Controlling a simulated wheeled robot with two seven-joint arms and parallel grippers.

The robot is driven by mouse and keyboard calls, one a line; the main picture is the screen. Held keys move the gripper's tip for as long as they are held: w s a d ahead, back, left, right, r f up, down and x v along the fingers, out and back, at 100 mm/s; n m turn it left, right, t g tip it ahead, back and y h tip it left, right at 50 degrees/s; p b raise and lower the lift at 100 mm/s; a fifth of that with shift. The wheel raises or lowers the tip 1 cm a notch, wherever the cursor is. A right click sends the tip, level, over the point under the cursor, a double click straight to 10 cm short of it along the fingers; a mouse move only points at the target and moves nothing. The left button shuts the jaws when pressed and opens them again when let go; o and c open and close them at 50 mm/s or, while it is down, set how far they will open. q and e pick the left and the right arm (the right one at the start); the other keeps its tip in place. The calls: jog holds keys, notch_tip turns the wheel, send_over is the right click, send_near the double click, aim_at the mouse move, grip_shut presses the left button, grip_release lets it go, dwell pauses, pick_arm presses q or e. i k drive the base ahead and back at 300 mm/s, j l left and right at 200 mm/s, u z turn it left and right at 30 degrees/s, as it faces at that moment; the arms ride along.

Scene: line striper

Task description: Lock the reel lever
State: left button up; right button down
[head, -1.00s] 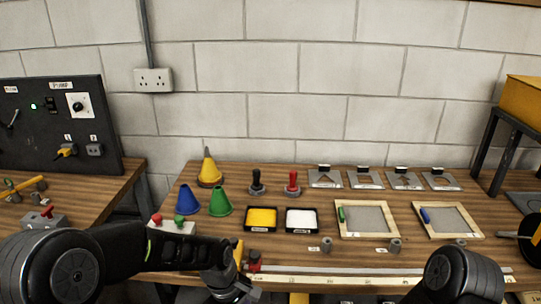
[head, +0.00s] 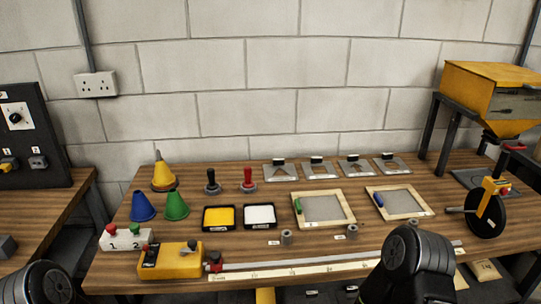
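A yellow box-shaped unit (head: 172,261) lies at the front left of the bench, with a dark part and a small red button on its left end and a dark knob (head: 193,245) on its right end. It looks like the reel; which part is its lever, and whether it is locked, is too small to tell. A red-and-dark piece (head: 214,262) sits beside its right end, at the start of a long pale ruled strip (head: 300,272). Only links of my two arms show at the bottom left and bottom right; both grippers are out of view.
A white two-button box (head: 126,238) stands left of the yellow unit. Cones, joysticks, paint trays (head: 218,228), framed screens (head: 323,209) and metal stencils fill the bench behind. A black wheel (head: 487,215) and yellow hopper (head: 497,90) stand right.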

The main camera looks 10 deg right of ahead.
aim_at(147, 249)
jog(key=i+z, duration=0.2)
jog(key=z, duration=0.15)
jog(key=i+z, duration=0.2)
jog(key=z, duration=0.2)
jog(key=i+j+z, duration=0.15)
jog(key=z, duration=0.2)
jog(key=k+u, duration=0.1)
jog(key=u, duration=0.25)
jog(key=k+j+u, duration=0.1)
jog(key=u, duration=0.2)
jog(key=k+j+u, duration=0.1)
jog(key=u, duration=0.25)
